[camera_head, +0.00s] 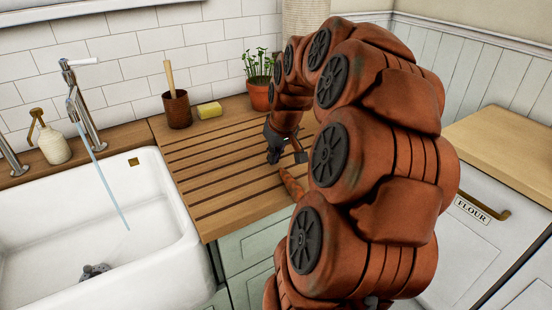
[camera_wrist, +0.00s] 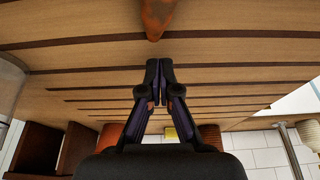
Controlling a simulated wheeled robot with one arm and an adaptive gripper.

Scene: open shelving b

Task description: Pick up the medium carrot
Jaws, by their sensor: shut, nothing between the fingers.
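The carrot (camera_head: 291,184) is orange and lies on the slatted wooden drainboard near its front edge, partly hidden behind my arm in the head view. In the wrist view its tapered end (camera_wrist: 155,20) shows at the top edge, and the rest is out of frame. My gripper (camera_wrist: 159,66) points at the drainboard with its fingertips together and nothing between them. The carrot is beyond the fingertips in the wrist view, apart from them. In the head view my gripper (camera_head: 285,153) is low over the board, just behind the carrot.
A white sink (camera_head: 170,200) with a running tap (camera_head: 85,110) is at the left. A brown utensil pot (camera_head: 177,110), a yellow sponge (camera_head: 209,110) and a potted plant (camera_head: 259,95) stand along the back wall. The drainboard's left part (camera_head: 215,165) is clear.

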